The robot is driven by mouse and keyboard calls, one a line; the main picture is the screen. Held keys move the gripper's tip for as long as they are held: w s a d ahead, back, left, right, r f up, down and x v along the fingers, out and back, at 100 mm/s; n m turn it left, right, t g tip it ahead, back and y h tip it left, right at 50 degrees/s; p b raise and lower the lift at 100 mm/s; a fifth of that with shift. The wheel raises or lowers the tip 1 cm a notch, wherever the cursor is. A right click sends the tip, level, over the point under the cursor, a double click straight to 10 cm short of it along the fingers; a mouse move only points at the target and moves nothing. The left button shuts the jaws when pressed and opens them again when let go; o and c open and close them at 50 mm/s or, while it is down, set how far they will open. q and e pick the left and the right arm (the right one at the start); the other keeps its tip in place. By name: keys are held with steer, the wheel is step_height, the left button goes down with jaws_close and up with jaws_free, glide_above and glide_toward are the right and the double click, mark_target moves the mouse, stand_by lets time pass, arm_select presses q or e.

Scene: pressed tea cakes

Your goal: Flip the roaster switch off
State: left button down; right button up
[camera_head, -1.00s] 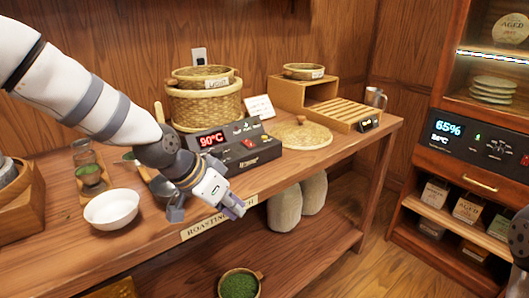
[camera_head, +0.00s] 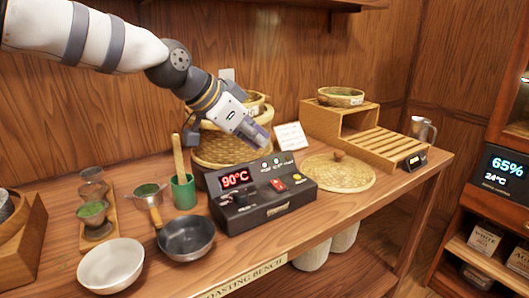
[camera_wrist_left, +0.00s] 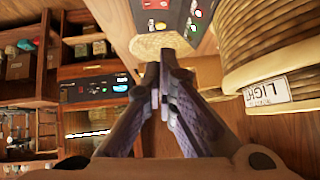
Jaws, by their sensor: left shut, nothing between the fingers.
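The roaster control box (camera_head: 264,197) is black and stands on the bench, with a red "90°C" display, a knob at left and several small lit buttons. Its red rocker switch (camera_head: 278,185) sits at the middle right of the panel; the switch's position is too small to tell. It also shows at the top of the left wrist view (camera_wrist_left: 157,5). My left gripper (camera_head: 262,141) is shut and empty, above and behind the box, in front of the woven steamer baskets (camera_head: 222,150). It is apart from the switch. My right gripper is not in view.
A white bowl (camera_head: 111,266), a dark pan (camera_head: 186,239) and a green cup (camera_head: 183,191) stand left of the box. A round woven lid (camera_head: 338,176) and a wooden slatted stand (camera_head: 372,135) are to its right. A small card (camera_head: 291,136) stands behind the box.

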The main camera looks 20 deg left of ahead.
arm_select(q)
steer(key=b, duration=0.1)
glide_above(275, 184)
steer(key=f, duration=0.6)
steer(key=shift+s+d+f, duration=0.25)
steer(key=shift+w+f, duration=0.2)
steer(key=shift+f, duration=0.85)
steer(key=shift+a+f, duration=0.15)
steer(key=shift+f, duration=0.5)
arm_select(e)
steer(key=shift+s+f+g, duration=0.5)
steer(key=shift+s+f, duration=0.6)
